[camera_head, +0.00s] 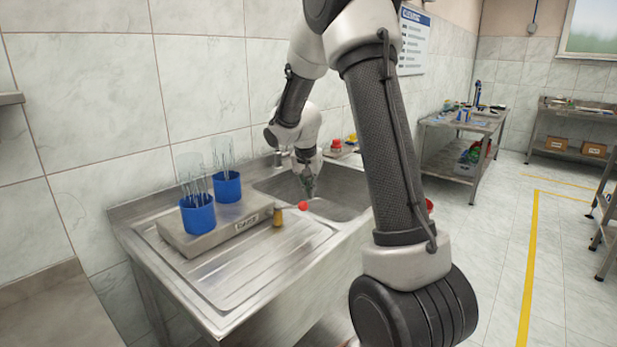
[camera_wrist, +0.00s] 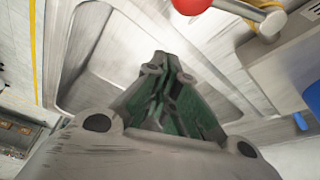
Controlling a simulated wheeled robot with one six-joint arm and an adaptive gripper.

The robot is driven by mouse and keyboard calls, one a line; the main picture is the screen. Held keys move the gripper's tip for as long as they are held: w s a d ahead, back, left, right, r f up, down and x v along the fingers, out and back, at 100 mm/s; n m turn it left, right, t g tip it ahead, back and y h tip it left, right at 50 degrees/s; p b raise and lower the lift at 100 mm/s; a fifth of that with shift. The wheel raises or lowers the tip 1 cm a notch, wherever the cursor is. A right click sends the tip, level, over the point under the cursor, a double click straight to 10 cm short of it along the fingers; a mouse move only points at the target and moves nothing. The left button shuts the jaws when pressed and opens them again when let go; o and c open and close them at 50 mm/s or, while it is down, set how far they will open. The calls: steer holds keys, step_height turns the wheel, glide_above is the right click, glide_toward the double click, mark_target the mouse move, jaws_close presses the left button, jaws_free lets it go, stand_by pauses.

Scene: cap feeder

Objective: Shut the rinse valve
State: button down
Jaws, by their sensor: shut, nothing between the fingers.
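The valve lever shows in the wrist view as a red ball knob (camera_wrist: 191,5) on a thin metal rod (camera_wrist: 238,10) that runs right to a metal post. In the head view the red knob (camera_head: 303,206) is at the near left edge of the sink basin (camera_head: 338,208). My gripper (camera_head: 308,191) points down over the basin, just beyond the knob, and looks apart from it. In the wrist view my gripper's fingers (camera_wrist: 160,62) are together and empty, below and left of the knob. The rod is too small to make out in the head view.
A grey slab (camera_head: 215,229) with two blue holders (camera_head: 198,214) of glass tubes stands on the drainboard (camera_head: 245,275). A faucet (camera_head: 280,158) and red-topped item (camera_head: 336,146) are at the back.

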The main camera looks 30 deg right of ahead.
steer(key=shift+x, duration=0.85)
steer(key=shift+s+a+r, duration=0.25)
steer(key=shift+s+a, duration=0.45)
steer(key=shift+a, duration=0.05)
steer(key=shift+s+a+r, duration=0.25)
steer(key=shift+s+a, duration=0.45)
steer(key=shift+a, duration=0.05)
steer(key=shift+s, duration=0.1)
